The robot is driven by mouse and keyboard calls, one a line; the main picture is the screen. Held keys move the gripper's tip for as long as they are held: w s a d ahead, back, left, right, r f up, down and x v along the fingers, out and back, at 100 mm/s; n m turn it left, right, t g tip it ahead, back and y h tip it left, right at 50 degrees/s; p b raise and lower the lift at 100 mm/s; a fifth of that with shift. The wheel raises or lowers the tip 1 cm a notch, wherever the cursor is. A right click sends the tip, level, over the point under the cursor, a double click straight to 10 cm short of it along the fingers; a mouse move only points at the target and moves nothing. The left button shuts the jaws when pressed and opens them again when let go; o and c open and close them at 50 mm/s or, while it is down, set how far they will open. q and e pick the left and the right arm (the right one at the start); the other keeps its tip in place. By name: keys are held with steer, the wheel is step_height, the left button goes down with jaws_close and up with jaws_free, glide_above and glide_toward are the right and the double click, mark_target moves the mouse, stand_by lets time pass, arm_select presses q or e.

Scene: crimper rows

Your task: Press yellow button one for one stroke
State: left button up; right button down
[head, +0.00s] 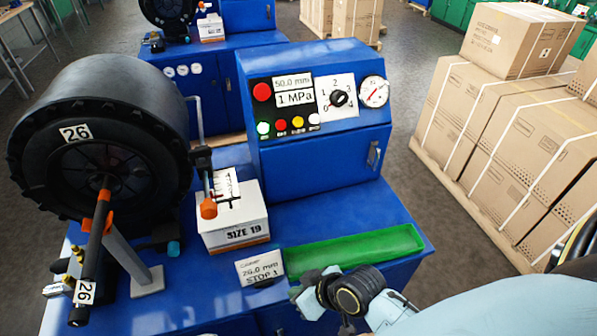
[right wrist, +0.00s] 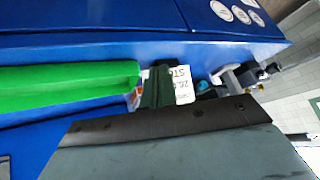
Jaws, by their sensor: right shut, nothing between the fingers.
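The yellow button (head: 297,122) is in the row of small buttons on the black control panel (head: 290,108) of the blue machine. A red button (head: 281,125) is to its left and a whitish one (head: 314,119) to its right. My right gripper (head: 302,288) is low in the head view, in front of the green tray and well below the panel. It is shut and empty; its dark fingers (right wrist: 157,86) show in the right wrist view. Nothing touches the yellow button. My left gripper is not in view.
A green tray (head: 340,253) lies on the blue bench, with a "STOP 1" card (head: 260,268) next to it. A "SIZE 19" box (head: 233,231) and a large black hose reel (head: 95,135) stand left. A dial knob (head: 338,98) and gauge (head: 373,91) are beside the buttons.

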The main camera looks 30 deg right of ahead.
mark_target(298, 122)
steer(key=w+a+r+t+y, duration=0.1)
steer(key=w+r+t+y, duration=0.25)
steer(key=w+r, duration=0.55)
arm_select(q)
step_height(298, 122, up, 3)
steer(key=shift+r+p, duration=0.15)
steer(key=shift+p, duration=1.1)
arm_select(e)
steer(key=w+d+r+m+t+h, duration=0.5)
steer(key=d+r+m, duration=0.1)
steer(key=d+r, duration=0.2)
steer(key=w+d+r+m+t+h, duration=0.4)
steer(key=d+r, duration=0.4)
steer(key=r, duration=0.2)
steer(key=w+m+h, duration=0.1)
steer(key=m+h, duration=0.1)
steer(key=shift+d+m+t, duration=0.3)
steer(key=shift+m+t, duration=0.05)
steer(key=shift+m, duration=0.05)
steer(key=shift+w+f+y, duration=0.1)
steer(key=shift+w+y, duration=0.05)
steer(key=shift+y, duration=0.1)
